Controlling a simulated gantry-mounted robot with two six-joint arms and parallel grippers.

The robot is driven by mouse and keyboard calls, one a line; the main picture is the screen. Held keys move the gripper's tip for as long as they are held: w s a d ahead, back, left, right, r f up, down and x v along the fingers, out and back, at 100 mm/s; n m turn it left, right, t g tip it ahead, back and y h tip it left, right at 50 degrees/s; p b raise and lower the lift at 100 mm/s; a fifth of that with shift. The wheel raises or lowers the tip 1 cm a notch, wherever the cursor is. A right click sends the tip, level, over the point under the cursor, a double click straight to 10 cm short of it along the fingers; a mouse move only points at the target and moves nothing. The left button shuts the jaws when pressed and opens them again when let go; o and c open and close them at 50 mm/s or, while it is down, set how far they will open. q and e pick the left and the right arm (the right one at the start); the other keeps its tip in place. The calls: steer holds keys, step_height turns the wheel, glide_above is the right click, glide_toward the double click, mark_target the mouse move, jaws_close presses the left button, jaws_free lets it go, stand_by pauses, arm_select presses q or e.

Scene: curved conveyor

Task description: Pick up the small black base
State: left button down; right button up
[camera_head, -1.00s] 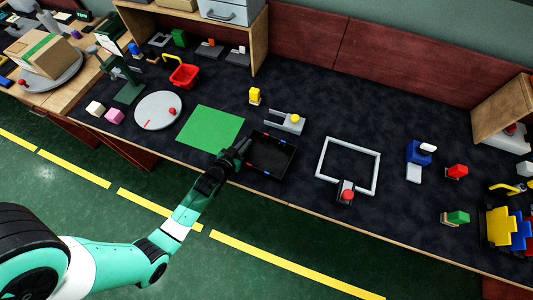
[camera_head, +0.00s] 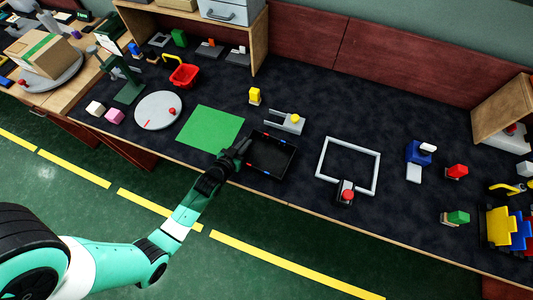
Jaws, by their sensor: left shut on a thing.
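A small black base (camera_head: 272,160), square and tray-like with a raised rim and small red and blue marks, is on the dark table near its front edge. My left gripper (camera_head: 242,148) reaches in from the front left and is shut on the base's left rim. The fingertips are dark against the dark base, so the exact contact is hard to make out. I cannot tell whether the base is lifted off the table. My right gripper is not in view.
A green mat (camera_head: 210,127) lies just left of the base. A grey fork-shaped piece (camera_head: 287,123) is behind it. A grey square frame (camera_head: 348,142) with a red-topped block (camera_head: 346,194) is to the right. A white disc (camera_head: 157,111) and red basket (camera_head: 184,76) are further left.

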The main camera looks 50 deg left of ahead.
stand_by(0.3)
arm_select(q)
steer(key=shift+r, duration=0.3)
step_height(320, 180, up, 2)
steer(key=shift+r+p, duration=0.2)
steer(key=shift+p, duration=0.65)
steer(key=w+d+r+p, duration=0.1)
steer(key=w+d+r, duration=0.2)
steer(key=d+r, duration=0.7)
steer(key=d, duration=0.3)
steer(key=shift+w+d+p, duration=0.15)
steer(key=shift+d+p, duration=0.2)
steer(key=shift+p, duration=0.05)
